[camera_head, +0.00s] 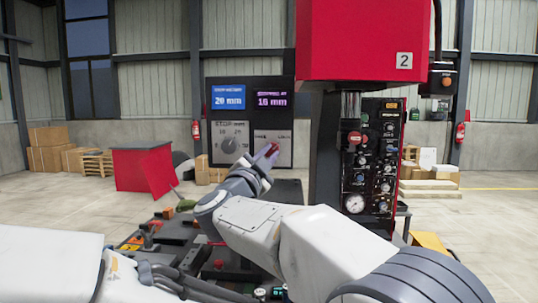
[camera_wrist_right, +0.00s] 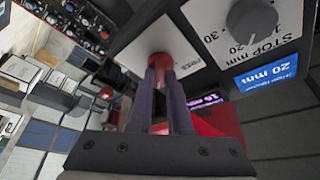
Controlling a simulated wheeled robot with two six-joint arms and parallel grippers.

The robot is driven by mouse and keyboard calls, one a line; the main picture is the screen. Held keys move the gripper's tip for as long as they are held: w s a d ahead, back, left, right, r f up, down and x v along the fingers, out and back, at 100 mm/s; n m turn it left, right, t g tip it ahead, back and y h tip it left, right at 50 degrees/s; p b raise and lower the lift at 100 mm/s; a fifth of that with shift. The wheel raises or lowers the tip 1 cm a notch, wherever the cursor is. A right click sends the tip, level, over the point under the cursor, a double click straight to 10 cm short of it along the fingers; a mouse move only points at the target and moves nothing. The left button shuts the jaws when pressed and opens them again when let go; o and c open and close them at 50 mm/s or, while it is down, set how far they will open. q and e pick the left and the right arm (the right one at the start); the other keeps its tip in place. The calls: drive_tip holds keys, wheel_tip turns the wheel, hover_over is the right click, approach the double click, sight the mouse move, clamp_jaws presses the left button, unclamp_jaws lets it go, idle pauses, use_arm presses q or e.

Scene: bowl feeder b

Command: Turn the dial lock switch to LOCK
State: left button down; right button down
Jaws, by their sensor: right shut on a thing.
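The dial lock switch is a red knob (camera_head: 273,148) on a pale plate at the lower right of the dark control panel (camera_head: 247,97). My right gripper (camera_head: 267,152) reaches up to it from below. In the right wrist view my right gripper (camera_wrist_right: 165,72) is shut on the red knob (camera_wrist_right: 161,60), with one dark finger on each side. The fingers hide much of the knob, and I cannot tell which position it points to. Small label text on the plate (camera_wrist_right: 150,45) is too blurred to read surely. My left gripper is not in view.
A grey STOP dial (camera_head: 230,144) sits just left of the switch, below the blue 20 mm display (camera_head: 229,97) and the 16 mm display (camera_head: 272,99). A red machine head (camera_head: 362,40) overhangs at the right. A panel of knobs and a gauge (camera_head: 376,155) stands beneath it.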

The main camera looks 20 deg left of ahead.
drive_tip(key=c, duration=0.8)
unclamp_jaws()
drive_tip(key=shift+c, duration=0.2)
drive_tip(key=shift+f, duration=0.1)
drive_tip(key=shift+f, duration=0.1)
drive_tip(key=shift+s+f+b, duration=0.2)
drive_tip(key=shift+s+b, duration=0.1)
drive_tip(key=shift+b, duration=0.15)
drive_tip(key=b+v, duration=0.5)
drive_tip(key=v, duration=0.4)
drive_tip(key=shift+s+r, duration=0.25)
drive_tip(key=shift+s, duration=0.2)
